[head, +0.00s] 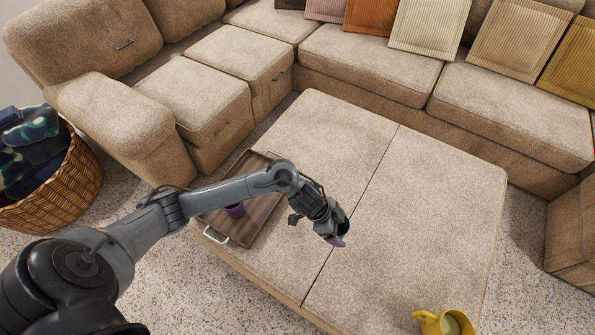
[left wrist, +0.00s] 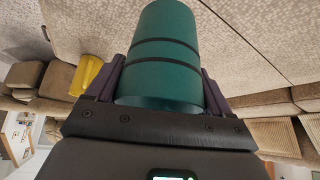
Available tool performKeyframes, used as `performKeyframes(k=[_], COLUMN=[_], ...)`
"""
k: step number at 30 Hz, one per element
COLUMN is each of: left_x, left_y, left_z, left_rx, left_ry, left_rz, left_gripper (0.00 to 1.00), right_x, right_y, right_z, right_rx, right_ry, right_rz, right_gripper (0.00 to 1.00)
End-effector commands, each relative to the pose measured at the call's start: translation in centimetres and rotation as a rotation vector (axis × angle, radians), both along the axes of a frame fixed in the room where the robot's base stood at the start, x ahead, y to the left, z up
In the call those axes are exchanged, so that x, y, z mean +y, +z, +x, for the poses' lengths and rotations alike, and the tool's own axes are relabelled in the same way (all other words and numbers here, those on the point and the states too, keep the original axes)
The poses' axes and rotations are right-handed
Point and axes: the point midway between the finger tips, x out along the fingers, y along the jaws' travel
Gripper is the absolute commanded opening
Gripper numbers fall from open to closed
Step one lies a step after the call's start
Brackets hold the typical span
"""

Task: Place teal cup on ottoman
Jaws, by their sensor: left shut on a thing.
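My left gripper (head: 341,236) reaches in from the left over the middle of the beige ottoman (head: 420,200). In the left wrist view the gripper (left wrist: 160,95) is shut on the teal cup (left wrist: 165,60), which has two dark bands. In the head view the cup (head: 345,225) is mostly hidden behind the gripper, with only a small dark teal part showing. I cannot tell whether the cup touches the ottoman top. My right gripper is not in view.
A wooden tray (head: 262,215) with metal handles and a purple cup (head: 235,210) lies on the ottoman's left part. A yellow mug (head: 445,322) is at the near right edge. A wicker basket (head: 60,195) stands at left. A beige sofa (head: 370,60) surrounds the ottoman. The ottoman's right part is mostly clear.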

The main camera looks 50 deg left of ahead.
Motion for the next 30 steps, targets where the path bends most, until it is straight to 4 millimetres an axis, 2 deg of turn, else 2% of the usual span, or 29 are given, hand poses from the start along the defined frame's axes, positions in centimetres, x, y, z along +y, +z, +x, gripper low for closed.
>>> performKeyframes(k=[5,12,18,22,26,30], left_x=[2.0,6.9,9.9,11.0,11.3,11.3], left_y=[-1.5,-4.5,-6.2,-6.7,-6.9,-8.0], left_z=[0.0,-0.7,-1.1,-1.3,-1.3,-1.3], left_rx=[0.006,0.006,0.003,0.004,0.002,0.003], left_ry=[0.003,0.003,0.001,0.000,0.000,0.000], left_rz=[0.003,0.003,0.001,0.001,-0.001,-0.001], left_gripper=[0.52,0.52,0.52,0.52,0.52,0.52], right_x=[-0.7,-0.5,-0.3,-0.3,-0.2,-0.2], right_y=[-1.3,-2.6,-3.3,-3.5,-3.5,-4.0], right_z=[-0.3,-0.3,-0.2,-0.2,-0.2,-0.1], right_rx=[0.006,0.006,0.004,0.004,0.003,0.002], right_ry=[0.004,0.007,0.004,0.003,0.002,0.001], right_rz=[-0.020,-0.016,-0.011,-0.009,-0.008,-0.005], right_gripper=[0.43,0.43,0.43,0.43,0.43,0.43])
